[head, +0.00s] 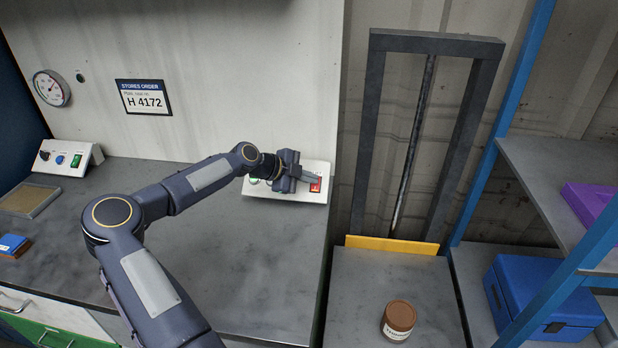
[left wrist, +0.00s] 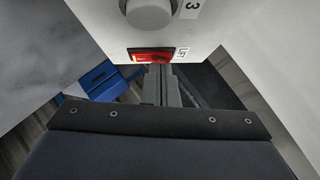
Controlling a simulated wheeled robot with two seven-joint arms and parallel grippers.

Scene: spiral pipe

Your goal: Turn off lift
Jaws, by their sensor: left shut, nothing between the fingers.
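The lift switch is a red rocker (head: 315,187) at the right end of a white control panel (head: 310,165) on the counter. In the left wrist view the red switch (left wrist: 150,56) sits beside a label that seems to read "LIFT". My left gripper (head: 318,179) is shut and empty, with its fingertips right at the red switch. In the left wrist view the closed fingers (left wrist: 160,72) point at the switch's lower edge; I cannot tell whether they touch it. The lift has a dark frame with a screw (head: 412,140) and a grey platform (head: 360,300). My right gripper is not in view.
A brown tin (head: 398,319) stands on the lift platform, behind which is a yellow bar (head: 392,245). A green switch (head: 254,180) and a grey knob (left wrist: 148,12) share the panel. A second panel (head: 68,157) stands far left. A blue shelf with a blue box (head: 540,298) is right.

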